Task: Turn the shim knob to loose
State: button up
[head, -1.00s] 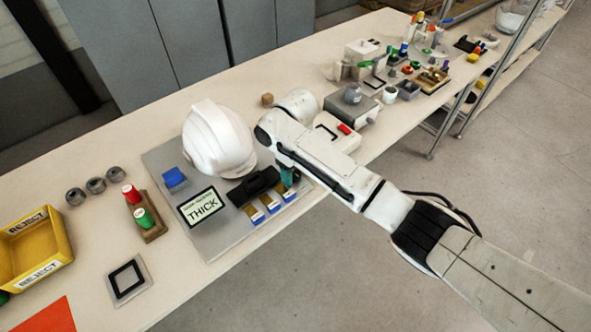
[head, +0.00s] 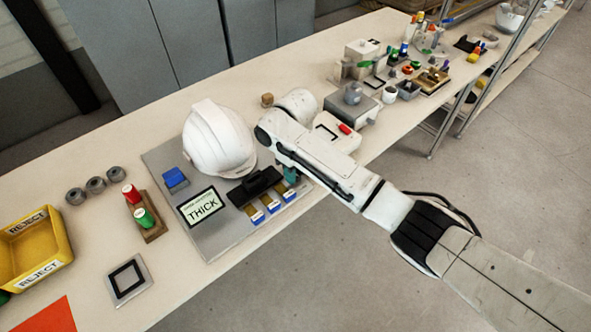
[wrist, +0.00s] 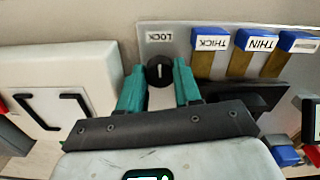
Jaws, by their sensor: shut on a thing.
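A round black knob (wrist: 159,71) with a white mark sits on the grey plate, below a label reading LOCK (wrist: 166,36) in the wrist view. The white mark stands about upright in the picture. No label reading loose can be made out. My gripper (wrist: 158,85) has its teal fingers on either side of the knob, shut on it. In the head view my gripper (head: 291,174) is at the plate's right edge, and the knob is hidden there.
Blue-ended strips lie beside the knob, one labelled THICK (wrist: 211,41) and one THIN (wrist: 257,41). A white box (wrist: 62,82) stands close left of my fingers.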

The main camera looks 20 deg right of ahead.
jog(key=n+p, duration=0.1)
jog(key=n, duration=0.3)
jog(key=shift+r+n+p, duration=0.1)
jog(key=shift+n+p, duration=0.25)
jog(key=shift+n, duration=0.05)
jog(key=n+p, duration=0.1)
jog(key=n, duration=0.7)
jog(key=shift+n, duration=0.4)
jog(key=shift+n+p, duration=0.4)
jog(key=shift+n, duration=1.5)
jog(key=o, duration=1)
jog(key=shift+o, duration=0.2)
